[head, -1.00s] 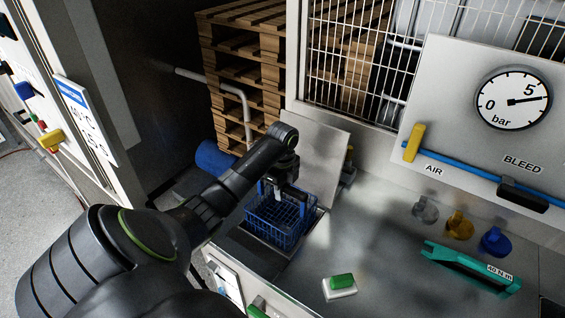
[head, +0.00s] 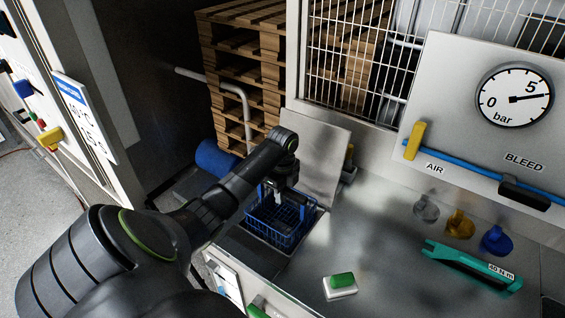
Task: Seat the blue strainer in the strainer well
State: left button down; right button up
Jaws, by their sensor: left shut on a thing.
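The blue strainer (head: 288,236) is a wire basket at the middle left of the head view. My left gripper (head: 274,192) is above it, pointing down and shut on its upper part, which the fingers partly hide. The strainer is within the opening of the strainer well (head: 262,241), in the steel counter. Its rim and upper wires show; its bottom is hidden, so I cannot tell whether it rests on the well floor. My right gripper is not in view.
An upright steel plate (head: 323,160) stands just behind the well. A green and white block (head: 341,286) lies on the counter at front. A teal tool (head: 470,266) and several coloured knobs (head: 459,224) are at right. The counter middle is clear.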

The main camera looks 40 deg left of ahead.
pick_arm(q)
jog(key=shift+f+b, duration=0.35)
jog(key=shift+f, duration=0.9)
jog(key=shift+f+b, duration=0.7)
jog(key=shift+f, duration=0.85)
jog(key=shift+f+b, duration=0.9)
jog(key=shift+f, duration=0.65)
jog(key=shift+f+b, duration=0.9)
jog(key=shift+f, duration=0.6)
